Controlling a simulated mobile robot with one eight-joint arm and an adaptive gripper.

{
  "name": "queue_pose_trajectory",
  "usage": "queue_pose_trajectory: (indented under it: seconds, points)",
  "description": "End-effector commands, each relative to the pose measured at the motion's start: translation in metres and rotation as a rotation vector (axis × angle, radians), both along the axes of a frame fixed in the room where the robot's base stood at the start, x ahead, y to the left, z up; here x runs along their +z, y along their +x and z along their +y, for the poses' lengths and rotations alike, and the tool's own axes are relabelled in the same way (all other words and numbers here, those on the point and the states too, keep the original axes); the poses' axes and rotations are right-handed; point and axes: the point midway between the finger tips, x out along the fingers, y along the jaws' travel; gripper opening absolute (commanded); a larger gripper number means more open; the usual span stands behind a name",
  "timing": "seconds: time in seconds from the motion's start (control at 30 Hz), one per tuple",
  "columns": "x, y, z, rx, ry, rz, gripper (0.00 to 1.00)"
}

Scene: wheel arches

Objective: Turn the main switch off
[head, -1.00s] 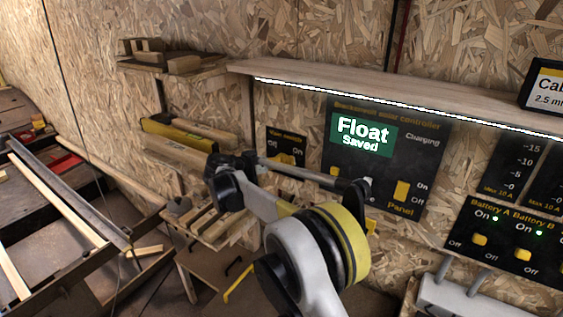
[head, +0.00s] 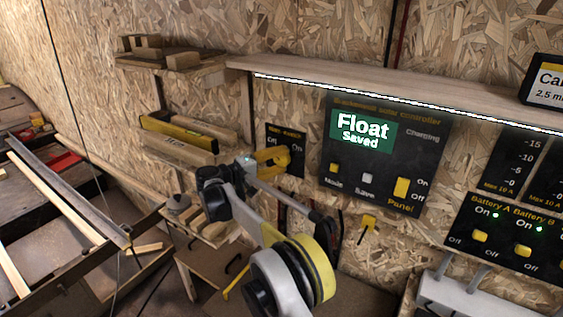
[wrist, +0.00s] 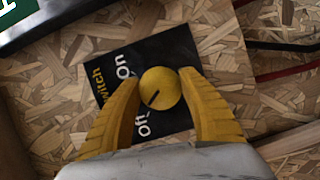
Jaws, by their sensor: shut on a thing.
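The main switch is a round yellow knob (wrist: 166,82) on a small black panel (wrist: 105,92) lettered "switch", "on" and "off". A short dark mark on the knob's face points to the lower left, on the side of the "off" lettering. My gripper (wrist: 160,76) is shut on the knob, with one yellow finger on each side. In the head view my gripper (head: 279,160) is at the main switch panel (head: 298,144) and its fingers hide the knob there.
The solar controller panel (head: 345,178), showing "Float Saved", is right of the switch. A lit wooden shelf (head: 390,92) runs above. A yellow spirit level (head: 180,133) lies on a ledge to the left. The battery panel (head: 505,243) is at the far right.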

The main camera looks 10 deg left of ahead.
Motion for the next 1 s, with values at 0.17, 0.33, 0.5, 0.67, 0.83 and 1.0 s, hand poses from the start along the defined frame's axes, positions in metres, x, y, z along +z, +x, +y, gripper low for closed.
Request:
queue_pose_trajectory:
  seconds: [0.17,0.33,0.5,0.67,0.83,1.0]
  points:
    - [-0.0003,0.0005,-0.0006,0.0,-0.086,0.028,0.17]
    - [0.0003,0.0005,-0.0007,0.0,-0.136,0.046,0.17]
    - [0.0007,0.0006,-0.0006,0.0,-0.158,0.054,0.17]
    - [0.0009,0.0006,-0.0007,0.0,-0.163,0.057,0.17]
    - [0.001,0.0006,-0.0008,0.0,-0.162,0.056,0.17]
    - [0.0009,0.0006,-0.0007,0.0,-0.162,0.056,0.71]
